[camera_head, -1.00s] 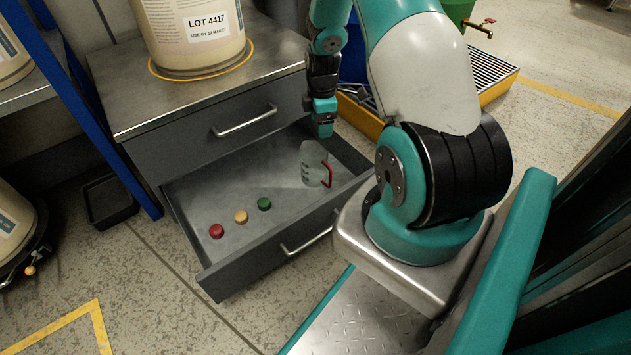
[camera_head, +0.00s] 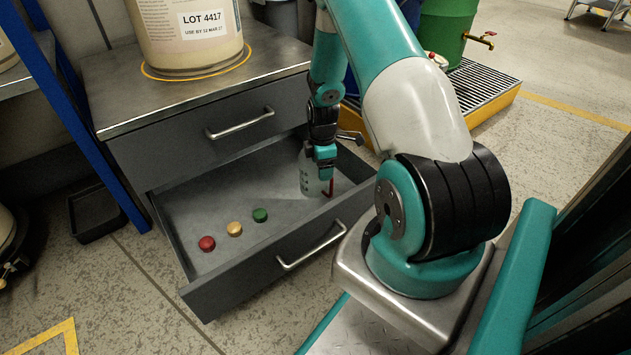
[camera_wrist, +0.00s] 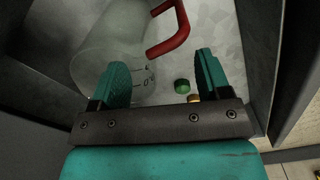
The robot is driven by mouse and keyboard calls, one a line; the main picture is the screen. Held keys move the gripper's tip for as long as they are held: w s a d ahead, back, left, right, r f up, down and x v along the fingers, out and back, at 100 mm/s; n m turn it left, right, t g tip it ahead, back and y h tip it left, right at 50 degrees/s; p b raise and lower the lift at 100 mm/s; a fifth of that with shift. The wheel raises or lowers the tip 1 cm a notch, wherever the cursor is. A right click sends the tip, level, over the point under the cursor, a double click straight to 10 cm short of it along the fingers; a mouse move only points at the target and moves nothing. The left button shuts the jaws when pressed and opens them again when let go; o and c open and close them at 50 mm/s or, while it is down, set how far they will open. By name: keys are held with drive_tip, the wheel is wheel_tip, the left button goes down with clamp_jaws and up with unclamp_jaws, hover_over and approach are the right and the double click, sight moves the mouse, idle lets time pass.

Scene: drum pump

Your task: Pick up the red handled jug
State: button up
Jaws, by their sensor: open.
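The clear jug with a red handle stands upright in the open lower drawer; in the head view the jug (camera_head: 308,180) is partly hidden behind my gripper (camera_head: 325,168). In the wrist view the jug's clear body (camera_wrist: 112,45) is at upper left and its red handle (camera_wrist: 172,32) at upper middle. My gripper (camera_wrist: 160,78) is open, its two teal fingers apart. The left finger overlaps the jug body in the picture, and the handle shows beyond the gap between the fingers. I cannot tell whether a finger touches the jug.
The open drawer (camera_head: 262,253) also holds a red cap (camera_head: 207,243), a yellow cap (camera_head: 234,229) and a green cap (camera_head: 260,214). The drawer walls stand close around the jug. A large labelled container (camera_head: 190,35) stands on the cabinet top (camera_head: 110,95).

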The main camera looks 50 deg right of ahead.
wheel_tip(320, 180, down, 4)
drive_tip(key=b, duration=0.2)
drive_tip(key=shift+a+b, duration=0.1)
drive_tip(key=shift+b, duration=0.25)
clamp_jaws()
